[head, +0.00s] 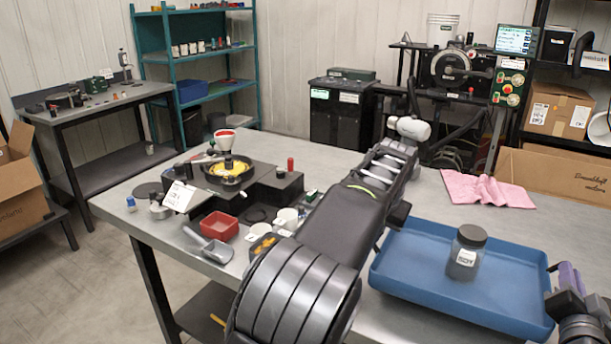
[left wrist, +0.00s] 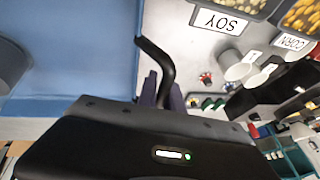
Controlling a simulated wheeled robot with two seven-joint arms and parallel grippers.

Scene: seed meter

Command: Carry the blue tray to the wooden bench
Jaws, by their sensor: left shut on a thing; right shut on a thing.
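The blue tray (head: 415,262) is at the right of the grey metal table, level, with a dark-lidded jar labelled SOY (head: 466,252) standing upright on it. My right gripper (head: 560,283), with purple fingers, is shut on the tray's right-hand handle. My left arm crosses the middle of the head view and hides its own gripper there. In the left wrist view the left gripper (left wrist: 163,92) is shut on the tray's black handle (left wrist: 156,62), beside the blue tray wall (left wrist: 80,50). I cannot tell if the tray touches the table. No wooden bench is clearly visible.
On the table (head: 330,152) are a seed meter stand (head: 262,190), a red box (head: 219,226), a scoop (head: 212,248), white cups and a pink cloth (head: 487,189) behind the tray. A grey-topped bench (head: 90,105), teal shelves (head: 207,55) and cardboard boxes stand beyond.

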